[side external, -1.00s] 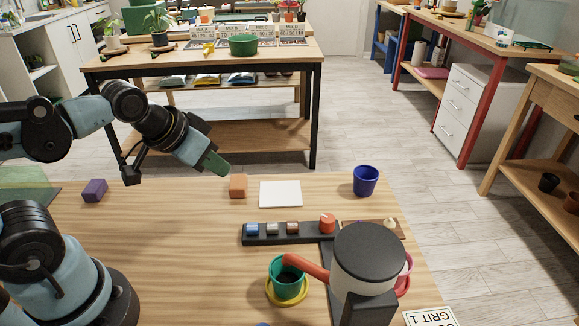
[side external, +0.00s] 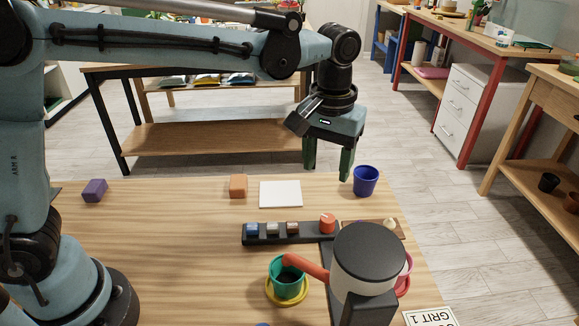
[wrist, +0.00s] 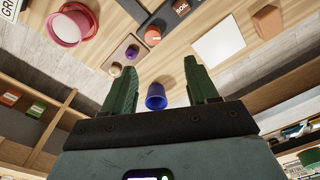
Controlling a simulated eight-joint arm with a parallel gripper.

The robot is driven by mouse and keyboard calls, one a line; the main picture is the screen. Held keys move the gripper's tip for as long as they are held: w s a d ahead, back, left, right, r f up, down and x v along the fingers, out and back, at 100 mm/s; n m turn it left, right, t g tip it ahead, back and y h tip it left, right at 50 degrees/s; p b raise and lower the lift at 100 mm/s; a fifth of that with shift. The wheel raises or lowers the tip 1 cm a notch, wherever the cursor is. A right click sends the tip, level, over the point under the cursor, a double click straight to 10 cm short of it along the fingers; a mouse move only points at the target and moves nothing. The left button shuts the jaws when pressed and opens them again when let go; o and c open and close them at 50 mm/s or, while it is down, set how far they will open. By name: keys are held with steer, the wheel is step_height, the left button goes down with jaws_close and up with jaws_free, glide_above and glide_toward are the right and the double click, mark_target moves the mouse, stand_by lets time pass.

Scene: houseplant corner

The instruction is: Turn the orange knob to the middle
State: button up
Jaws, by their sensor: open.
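The orange knob (side external: 328,222) stands at the right end of a dark control strip (side external: 262,239) on the table. It also shows in the wrist view (wrist: 153,35), beyond my fingertips. Which way its pointer is turned is too small to tell. My gripper (side external: 328,173) points down with its two green fingers spread and nothing between them. It is above the table's far side, behind the knob and apart from it. In the wrist view my gripper (wrist: 160,66) shows both fingers wide apart, with the knob past the gap between the tips.
A blue cup (side external: 366,181) stands close to my right finger. A white pad (side external: 280,194) and an orange block (side external: 238,186) lie left. A dispenser (side external: 370,262) with an orange spout over a green pot (side external: 287,281) stands in front of the knob. The table's left is mostly clear.

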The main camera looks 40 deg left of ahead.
mark_target(328, 218)
steer(key=shift+g, duration=0.3)
steer(key=f, duration=0.8)
steer(key=d+f, duration=0.1)
steer(key=f, duration=0.4)
steer(key=shift+w+d, duration=0.1)
steer(key=shift+w, duration=0.15)
steer(key=c, duration=1)
steer(key=shift+c, duration=0.2)
